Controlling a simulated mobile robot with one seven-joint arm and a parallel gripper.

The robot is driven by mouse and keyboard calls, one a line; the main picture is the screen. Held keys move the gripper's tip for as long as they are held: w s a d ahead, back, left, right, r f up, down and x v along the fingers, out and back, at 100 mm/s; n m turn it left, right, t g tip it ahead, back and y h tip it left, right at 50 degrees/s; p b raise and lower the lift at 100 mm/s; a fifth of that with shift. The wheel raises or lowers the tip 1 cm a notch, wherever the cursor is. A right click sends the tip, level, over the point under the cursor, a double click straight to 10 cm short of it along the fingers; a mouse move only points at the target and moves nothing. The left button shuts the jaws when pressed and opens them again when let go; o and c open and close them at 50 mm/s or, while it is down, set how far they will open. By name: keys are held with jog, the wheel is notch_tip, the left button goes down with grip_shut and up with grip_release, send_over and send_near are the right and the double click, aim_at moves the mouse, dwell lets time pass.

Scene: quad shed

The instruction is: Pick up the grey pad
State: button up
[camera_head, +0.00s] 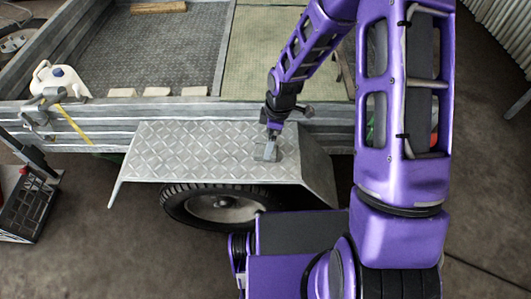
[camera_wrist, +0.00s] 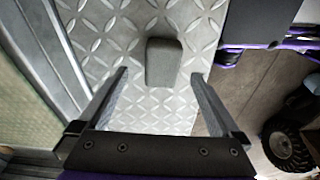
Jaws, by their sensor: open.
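The grey pad (camera_wrist: 163,62) is a small rounded block lying on the diamond-plate metal fender (camera_wrist: 115,35) in the wrist view. My gripper (camera_wrist: 158,82) is open and empty above the fender, one finger to each side. The pad lies in line with the gap between the fingers, at or just beyond the fingertips. In the head view, my gripper (camera_head: 270,148) is over the right part of the fender (camera_head: 190,150), and the pad is hard to tell apart from it there.
The trailer's ribbed side wall (camera_head: 330,133) runs behind the fender, with a wheel (camera_head: 215,205) below it. A white jug (camera_head: 58,80) and a yellow-handled tool (camera_head: 75,124) are at the left. A dark crate (camera_head: 27,205) stands on the floor. The fender's left part is clear.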

jog(key=f, duration=0.2)
jog(key=a+f+b, duration=0.1)
jog(key=f, duration=0.2)
jog(key=shift+s+a, duration=0.1)
jog(key=shift+r, duration=0.1)
jog(key=c, duration=1.4)
notch_tip(320, 180, up, 10)
jog(key=shift+p, duration=1.05)
jog(key=o, duration=0.6)
jog(key=c, duration=0.4)
jog(key=shift+s, duration=0.1)
jog(key=shift+c, duration=0.5)
